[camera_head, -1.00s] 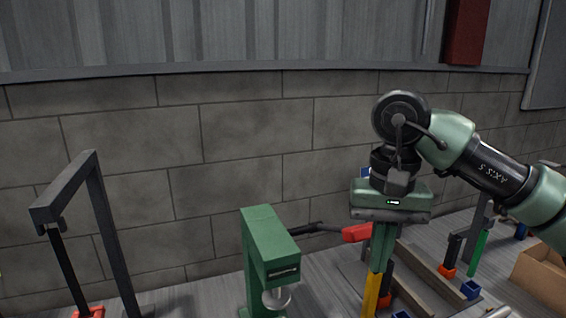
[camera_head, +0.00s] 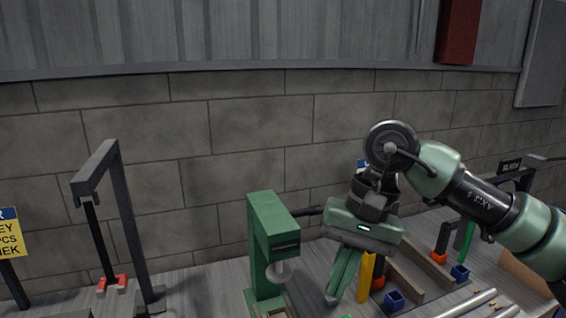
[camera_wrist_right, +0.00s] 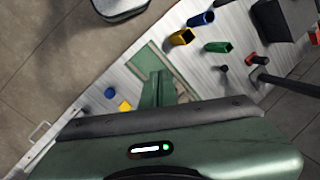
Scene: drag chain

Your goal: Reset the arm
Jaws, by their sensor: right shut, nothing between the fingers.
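My right arm comes in from the right in the head view. Its green gripper (camera_head: 334,298) points down and slightly left over the workbench (camera_head: 215,290), beside the green press (camera_head: 270,225). The fingers are together with nothing between them. In the right wrist view the closed fingers (camera_wrist_right: 159,78) are above the bench, over a green plate-like patch. My left arm and gripper are not in view.
A dark frame with a red-handled lever (camera_head: 112,284) stands left. Metal rods (camera_head: 470,302) lie front right. A block wall closes the back.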

